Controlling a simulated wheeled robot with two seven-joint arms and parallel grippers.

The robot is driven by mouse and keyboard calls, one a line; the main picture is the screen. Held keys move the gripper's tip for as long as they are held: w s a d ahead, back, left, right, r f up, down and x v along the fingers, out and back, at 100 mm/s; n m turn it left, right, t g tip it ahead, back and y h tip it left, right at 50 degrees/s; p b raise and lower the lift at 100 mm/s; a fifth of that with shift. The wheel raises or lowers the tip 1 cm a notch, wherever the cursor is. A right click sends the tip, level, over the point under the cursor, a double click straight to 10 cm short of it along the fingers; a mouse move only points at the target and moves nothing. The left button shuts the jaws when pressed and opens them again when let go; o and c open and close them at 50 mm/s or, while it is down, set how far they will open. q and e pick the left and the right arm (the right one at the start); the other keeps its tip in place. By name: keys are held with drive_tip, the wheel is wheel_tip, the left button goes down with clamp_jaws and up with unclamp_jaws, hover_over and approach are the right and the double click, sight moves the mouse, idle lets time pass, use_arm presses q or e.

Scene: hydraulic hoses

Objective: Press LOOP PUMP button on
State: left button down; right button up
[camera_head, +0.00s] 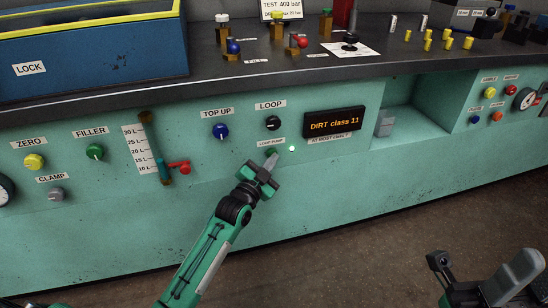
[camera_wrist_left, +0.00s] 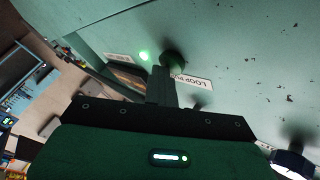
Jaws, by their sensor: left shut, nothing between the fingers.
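The LOOP PUMP label (camera_head: 271,143) is on the green panel front, below the LOOP knob. My left gripper (camera_head: 271,158) is shut and empty, its tips at the LOOP PUMP button just under that label. In the left wrist view, the dark round button (camera_wrist_left: 174,54) is at the tips of the shut fingers (camera_wrist_left: 162,78), beside the label (camera_wrist_left: 192,82). I cannot tell whether the tips touch it. A green light (camera_head: 292,148) beside it is lit, also in the wrist view (camera_wrist_left: 144,56).
The black LOOP knob (camera_head: 273,123) is just above, and the blue TOP UP knob (camera_head: 221,130) is to the left. A display (camera_head: 334,122) reading "DIRT class 11" is to the right. A red-handled valve (camera_head: 180,168) is farther left. The panel below is clear.

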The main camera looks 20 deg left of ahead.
use_arm(q)
drive_tip(key=shift+a+p, duration=0.3)
drive_tip(key=s+d+p, duration=0.3)
drive_tip(key=s+p, duration=0.1)
drive_tip(key=s, duration=0.1)
drive_tip(key=shift+d, duration=0.35)
drive_tip(key=shift+s, duration=0.15)
idle(0.4)
